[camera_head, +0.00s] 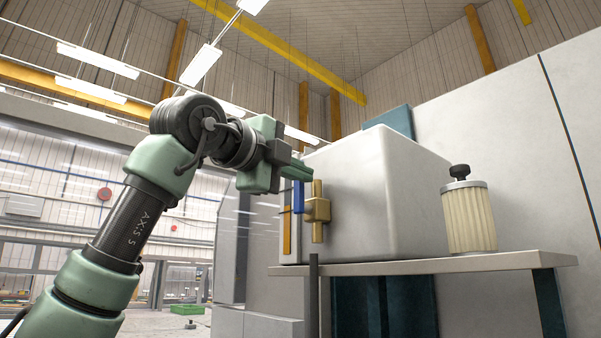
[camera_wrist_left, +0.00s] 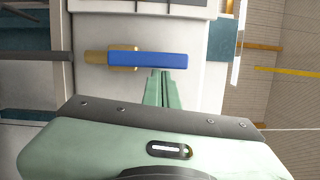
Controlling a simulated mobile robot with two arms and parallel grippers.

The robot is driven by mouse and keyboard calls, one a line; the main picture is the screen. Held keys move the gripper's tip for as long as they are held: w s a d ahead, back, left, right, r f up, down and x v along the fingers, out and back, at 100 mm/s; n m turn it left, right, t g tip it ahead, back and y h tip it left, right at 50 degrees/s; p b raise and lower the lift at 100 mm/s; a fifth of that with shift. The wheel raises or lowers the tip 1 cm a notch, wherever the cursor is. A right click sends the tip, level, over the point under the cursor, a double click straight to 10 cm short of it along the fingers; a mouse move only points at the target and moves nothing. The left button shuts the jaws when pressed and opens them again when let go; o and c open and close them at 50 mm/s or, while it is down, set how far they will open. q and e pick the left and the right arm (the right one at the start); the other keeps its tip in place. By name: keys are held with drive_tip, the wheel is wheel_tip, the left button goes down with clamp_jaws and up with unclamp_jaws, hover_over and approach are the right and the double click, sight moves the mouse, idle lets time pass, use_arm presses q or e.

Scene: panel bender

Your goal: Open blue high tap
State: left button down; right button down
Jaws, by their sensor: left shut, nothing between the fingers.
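The blue tap handle (camera_head: 298,196) stands upright in the head view, next to the brass tap body (camera_head: 318,209) on the near end of a large white rounded housing (camera_head: 385,190). In the left wrist view, the blue handle (camera_wrist_left: 147,60) lies across the picture, with part of the brass body (camera_wrist_left: 97,57) showing at its left. My left gripper (camera_head: 303,172) is shut and empty at the handle's upper end. In the wrist view, its closed green fingers (camera_wrist_left: 166,82) point at the blue bar's edge; I cannot tell whether they touch. My right gripper is not in view.
A grey shelf (camera_head: 420,265) carries the housing and a pleated cylinder (camera_head: 469,218) with a black knob at the right. An orange strip (camera_head: 287,230) shows left of the handle. A tall white panel (camera_head: 530,130) rises behind. Open hall floor shows at the lower left.

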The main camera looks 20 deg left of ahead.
use_arm(q)
drive_tip(key=b+v, duration=0.3)
drive_tip(key=v, duration=0.4)
drive_tip(key=shift+s, duration=0.35)
drive_tip(key=shift+a, duration=0.1)
